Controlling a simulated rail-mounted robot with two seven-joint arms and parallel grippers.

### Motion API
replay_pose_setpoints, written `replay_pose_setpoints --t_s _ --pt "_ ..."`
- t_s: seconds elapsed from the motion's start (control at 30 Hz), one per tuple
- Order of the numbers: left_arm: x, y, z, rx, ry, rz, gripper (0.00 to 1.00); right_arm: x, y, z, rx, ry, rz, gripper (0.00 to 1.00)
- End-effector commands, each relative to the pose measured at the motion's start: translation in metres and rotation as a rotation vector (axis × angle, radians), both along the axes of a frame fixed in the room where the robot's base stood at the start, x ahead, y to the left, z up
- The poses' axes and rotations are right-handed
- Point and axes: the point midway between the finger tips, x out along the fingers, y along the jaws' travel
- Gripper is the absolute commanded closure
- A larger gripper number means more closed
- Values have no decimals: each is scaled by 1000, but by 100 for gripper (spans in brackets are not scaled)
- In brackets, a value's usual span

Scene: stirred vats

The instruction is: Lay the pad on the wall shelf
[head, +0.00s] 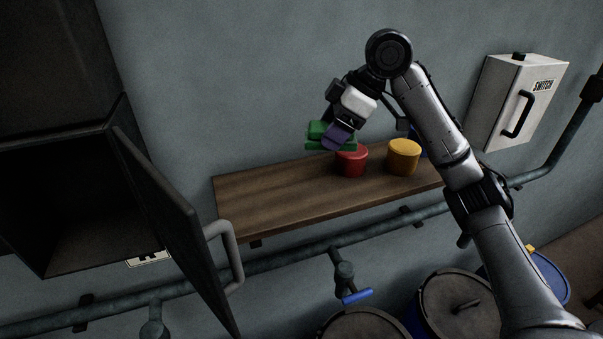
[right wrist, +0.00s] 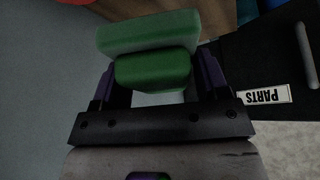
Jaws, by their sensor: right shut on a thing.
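The wall shelf (head: 270,200) is a brown wooden board on the grey wall, in the middle of the head view. My right gripper (head: 340,137) has purple fingers and is shut on the green pad (head: 318,130). In the right wrist view the pad (right wrist: 150,32) shows as a wide green slab with a smaller green block between the fingers. In the head view the pad appears above the shelf's back edge, left of the red can, apparently held in the air; its exact height is unclear. My left gripper is not in view.
A red can (head: 351,162) and a yellow can (head: 403,157) stand on the shelf; something blue is partly hidden behind my arm. The shelf's left part is bare. An open dark cabinet door (head: 175,215) stands at left. A switch box (head: 518,100) is at right; pipes and vats lie below.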

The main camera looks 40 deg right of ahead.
Motion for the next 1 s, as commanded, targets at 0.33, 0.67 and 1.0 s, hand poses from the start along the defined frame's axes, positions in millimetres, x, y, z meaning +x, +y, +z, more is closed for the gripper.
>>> replay_pose_setpoints --t_s 0.33,0.67,1.0 --pt "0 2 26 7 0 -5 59 37 61 -39 0 1 7 58" --pt "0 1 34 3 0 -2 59 52 84 -58 0 -1 4 58" --pt "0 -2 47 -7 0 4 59 51 84 -91 -2 1 4 58"
